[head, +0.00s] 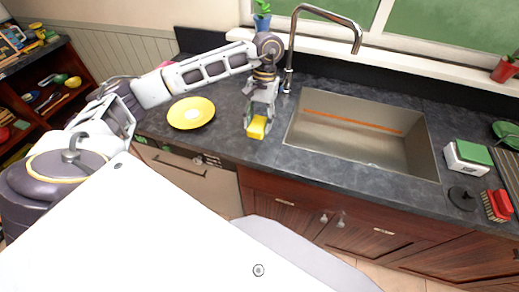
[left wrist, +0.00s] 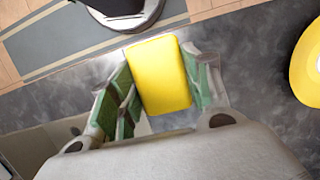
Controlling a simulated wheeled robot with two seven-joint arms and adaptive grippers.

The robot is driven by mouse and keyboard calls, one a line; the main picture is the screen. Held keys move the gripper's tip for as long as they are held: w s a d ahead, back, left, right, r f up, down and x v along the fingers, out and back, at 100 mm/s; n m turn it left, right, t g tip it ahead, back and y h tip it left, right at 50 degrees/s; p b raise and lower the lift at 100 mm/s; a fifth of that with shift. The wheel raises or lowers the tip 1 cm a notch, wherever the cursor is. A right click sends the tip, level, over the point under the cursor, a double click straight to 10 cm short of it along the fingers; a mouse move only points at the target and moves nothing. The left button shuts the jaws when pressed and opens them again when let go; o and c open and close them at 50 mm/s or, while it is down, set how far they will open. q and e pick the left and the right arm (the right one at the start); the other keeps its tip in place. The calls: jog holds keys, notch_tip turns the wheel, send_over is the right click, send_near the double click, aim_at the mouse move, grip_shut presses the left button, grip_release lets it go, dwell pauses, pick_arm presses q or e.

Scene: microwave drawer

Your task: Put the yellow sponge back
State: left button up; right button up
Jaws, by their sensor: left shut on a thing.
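The yellow sponge (head: 257,127) is held by my left gripper (head: 260,119) over the counter, left of the sink. In the left wrist view the sponge (left wrist: 160,75) fills the space between the green-padded fingers of my left gripper (left wrist: 160,92). The gripper is shut on it. I cannot tell from the views whether the sponge touches the countertop. My right gripper is not in view.
The steel sink (head: 361,133) is right of the gripper. A yellow plate (head: 191,113) lies on the counter (head: 222,97) to the left. The tall faucet (head: 289,60) stands behind. A green-topped white box (head: 466,157) and a red brush (head: 498,204) are at far right.

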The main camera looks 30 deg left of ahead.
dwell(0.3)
pick_arm(q)
jog(key=shift+f, duration=0.1)
jog(key=shift+f, duration=0.55)
jog(key=shift+f+p, duration=0.7)
jog(key=shift+f, duration=1.8)
jog(key=shift+f, duration=0.1)
jog(key=shift+f+p, duration=0.45)
jog(key=shift+f, duration=1.3)
